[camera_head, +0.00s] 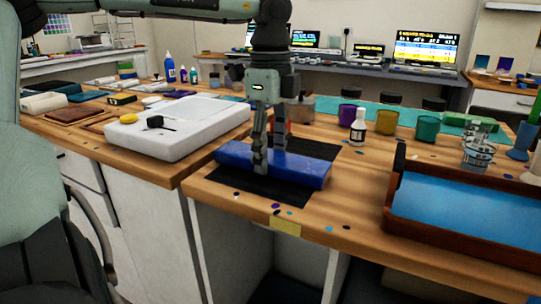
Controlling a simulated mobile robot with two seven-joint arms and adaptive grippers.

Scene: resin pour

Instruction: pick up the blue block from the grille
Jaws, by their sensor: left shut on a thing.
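The blue block (303,175) is a long block lying over the black grille (245,188) near the front edge of the wooden table. My left gripper (260,165) points straight down at the block and is shut on it, left of the block's middle. The fingers cover a narrow part of the block. I cannot tell whether the block touches the grille or is slightly raised. My right gripper is not in view.
A white slab-like box (180,130) stands left of the block. A wooden tray with blue inside (394,205) is at the right. Purple, yellow and teal cups (427,129) and a white bottle (358,128) stand behind. Small coloured spots dot the front table edge.

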